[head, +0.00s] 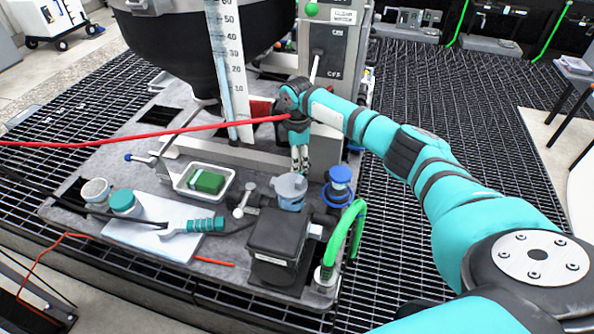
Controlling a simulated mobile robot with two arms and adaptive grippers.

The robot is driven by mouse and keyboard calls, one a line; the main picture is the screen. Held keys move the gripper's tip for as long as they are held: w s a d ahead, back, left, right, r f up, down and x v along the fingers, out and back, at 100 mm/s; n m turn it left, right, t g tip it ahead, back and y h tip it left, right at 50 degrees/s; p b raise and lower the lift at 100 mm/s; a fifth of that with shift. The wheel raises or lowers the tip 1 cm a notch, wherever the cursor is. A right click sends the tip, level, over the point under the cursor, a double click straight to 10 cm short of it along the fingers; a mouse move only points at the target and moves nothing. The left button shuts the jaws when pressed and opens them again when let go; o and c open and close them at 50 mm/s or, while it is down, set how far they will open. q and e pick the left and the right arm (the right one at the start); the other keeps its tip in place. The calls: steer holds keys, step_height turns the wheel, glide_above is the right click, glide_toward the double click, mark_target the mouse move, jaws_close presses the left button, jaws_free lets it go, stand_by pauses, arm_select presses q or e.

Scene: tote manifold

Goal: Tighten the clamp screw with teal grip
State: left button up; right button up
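A tool with a ribbed teal grip (205,224) and a pale head lies on a white sheet (150,241) at the front left of the grey deck. A small silver lever with a round end (241,206) stands just right of it; I cannot tell whether this is the clamp screw. My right gripper (300,168) points down above a clear cup with a grey lid (290,187). Its fingers look close together, but the angle hides the gap. I see nothing held in it, and cannot tell whether it touches the cup. My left gripper is out of view.
A white tray with a green block (207,182), a teal-lidded jar (124,203), a blue-capped fitting (339,186), a black box (277,246) and a green hose (349,236) crowd the deck. A red hose (150,134) crosses above it. A dark hopper stands behind.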

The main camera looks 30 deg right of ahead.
step_height(320, 180, down, 5)
steer(key=shift+f, duration=0.1)
steer(key=shift+s, duration=0.1)
jaws_close()
stand_by(0.3)
